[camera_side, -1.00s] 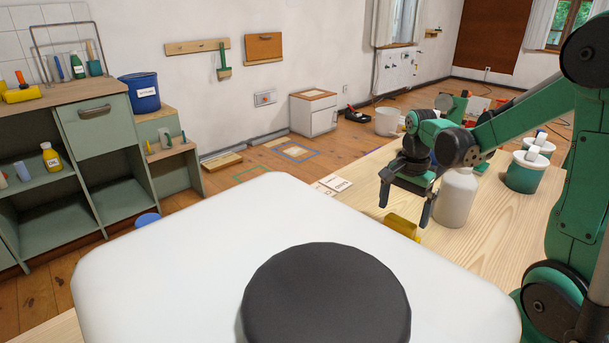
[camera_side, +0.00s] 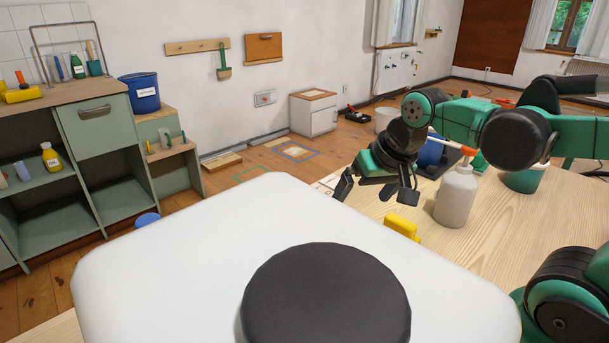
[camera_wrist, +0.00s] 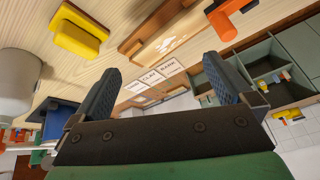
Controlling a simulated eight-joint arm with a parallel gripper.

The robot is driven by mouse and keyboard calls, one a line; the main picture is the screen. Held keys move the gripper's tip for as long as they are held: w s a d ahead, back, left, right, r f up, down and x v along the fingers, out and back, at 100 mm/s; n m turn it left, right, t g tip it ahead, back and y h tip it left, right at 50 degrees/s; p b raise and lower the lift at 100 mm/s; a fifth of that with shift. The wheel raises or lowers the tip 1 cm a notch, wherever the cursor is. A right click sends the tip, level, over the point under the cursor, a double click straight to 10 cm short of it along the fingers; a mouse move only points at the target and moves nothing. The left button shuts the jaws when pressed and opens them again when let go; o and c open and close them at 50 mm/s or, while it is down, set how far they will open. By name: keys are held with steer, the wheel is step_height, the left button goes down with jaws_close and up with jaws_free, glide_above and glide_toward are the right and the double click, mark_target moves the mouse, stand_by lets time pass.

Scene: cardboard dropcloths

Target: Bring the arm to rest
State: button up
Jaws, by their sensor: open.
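My gripper (camera_side: 376,188) is open and empty in the side view, held in the air over the far left part of the wooden table (camera_side: 500,238). It is up and to the left of a yellow block (camera_side: 402,226) and a white bottle (camera_side: 456,197). In the wrist view my gripper (camera_wrist: 165,88) shows its two dark fingers spread apart with nothing between them. The yellow block (camera_wrist: 80,30) lies beyond the left finger there. My forearm passes close above and behind the bottle in the side view.
A white surface with a black disc (camera_side: 326,295) fills the near foreground. A green cup (camera_side: 522,180) and a blue container (camera_side: 431,152) stand behind the bottle. Labelled cards (camera_wrist: 160,75) and a wooden tray (camera_wrist: 150,35) show in the wrist view. Green shelves (camera_side: 110,170) stand at left.

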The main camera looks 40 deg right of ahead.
steer(key=a+n, duration=0.1)
steer(key=a+n+t, duration=0.1)
steer(key=a+n, duration=0.1)
steer(key=a+n+t, duration=0.1)
steer(key=n, duration=0.1)
steer(key=shift+s+a+f+y, duration=0.2)
steer(key=shift+s+f+y, duration=0.05)
steer(key=shift+f+y, duration=0.15)
steer(key=c, duration=0.4)
steer(key=shift+c, duration=0.2)
steer(key=shift+d, duration=0.1)
